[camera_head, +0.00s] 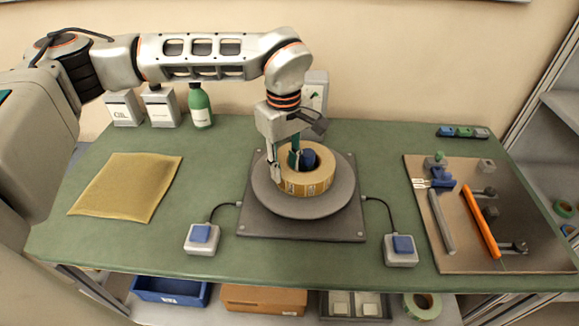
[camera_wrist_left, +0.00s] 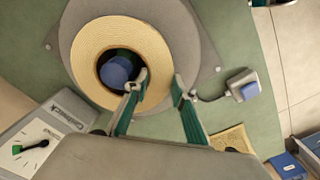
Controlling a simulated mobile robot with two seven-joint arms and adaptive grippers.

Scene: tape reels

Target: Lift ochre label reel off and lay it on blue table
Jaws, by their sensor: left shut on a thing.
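The ochre label reel (camera_head: 318,186) lies flat on a round grey turntable (camera_head: 335,204), around a blue spindle (camera_head: 308,158). In the left wrist view the reel (camera_wrist_left: 88,45) shows as a wide pale ring, with the blue spindle (camera_wrist_left: 118,70) in its hole. My left gripper (camera_head: 285,170) is shut on the reel's wall, one finger in the hole and one outside. The fingers also show in the left wrist view (camera_wrist_left: 159,85). I cannot tell any gap under the reel. The table top (camera_head: 150,240) looks green; no blue table shows. My right gripper is not in view.
A yellow mat (camera_head: 125,186) lies bare at the left. Grey boxes with blue buttons (camera_head: 202,238) (camera_head: 401,250) stand in front of the turntable. A brown board (camera_head: 460,245) with tools is at the right. A green bottle (camera_head: 200,107) stands at the back.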

